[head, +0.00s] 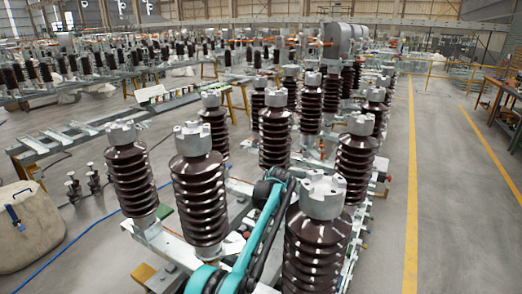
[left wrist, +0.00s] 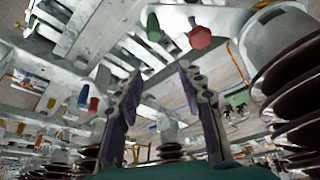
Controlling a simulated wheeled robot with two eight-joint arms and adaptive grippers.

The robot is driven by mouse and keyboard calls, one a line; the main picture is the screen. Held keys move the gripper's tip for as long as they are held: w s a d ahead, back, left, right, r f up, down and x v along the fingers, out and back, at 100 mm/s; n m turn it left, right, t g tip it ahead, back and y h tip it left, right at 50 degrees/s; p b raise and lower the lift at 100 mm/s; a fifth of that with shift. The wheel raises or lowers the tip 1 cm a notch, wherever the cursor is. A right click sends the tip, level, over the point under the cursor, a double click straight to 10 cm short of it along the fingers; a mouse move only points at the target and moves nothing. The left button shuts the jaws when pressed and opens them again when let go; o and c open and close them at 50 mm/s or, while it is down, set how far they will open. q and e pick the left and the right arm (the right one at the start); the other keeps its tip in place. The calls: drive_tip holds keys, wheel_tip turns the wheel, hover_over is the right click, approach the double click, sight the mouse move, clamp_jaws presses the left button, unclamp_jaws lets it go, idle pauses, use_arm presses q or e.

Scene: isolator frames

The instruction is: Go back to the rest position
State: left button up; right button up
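My left gripper (left wrist: 158,85) shows in the left wrist view. Its two dark fingers stand well apart, with nothing held between them. Beyond them are grey metal frame beams, a red knob (left wrist: 199,36) and a green knob (left wrist: 153,27). In the head view a teal and black arm link of mine reaches up from the bottom middle, between brown ribbed insulators. I cannot make out a gripper there. My right gripper shows in neither view.
A brown insulator with a grey cap (head: 322,195) stands close to the right of my arm link. Another insulator (head: 193,140) stands to its left. A beige sack (head: 28,228) is at the far left. The grey floor (head: 455,200) at the right is open, with yellow lines.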

use_arm(q)
drive_tip(key=s+a+r+m+t+h+b, duration=0.1)
drive_tip(key=s+a+r+m, duration=0.1)
drive_tip(key=s+a+r, duration=0.65)
drive_tip(key=s+a+r+m+t, duration=0.1)
drive_tip(key=s+a+r, duration=0.4)
drive_tip(key=s, duration=0.7)
drive_tip(key=s+a+f+m, duration=0.1)
drive_tip(key=s+a+f, duration=0.2)
drive_tip(key=s, duration=0.9)
drive_tip(key=s+a+f+m+t+h, duration=0.1)
drive_tip(key=s+a+f+m, duration=0.1)
drive_tip(key=s+f, duration=0.6)
drive_tip(key=s+a, duration=0.1)
drive_tip(key=s, duration=0.4)
drive_tip(key=shift+b, duration=0.4)
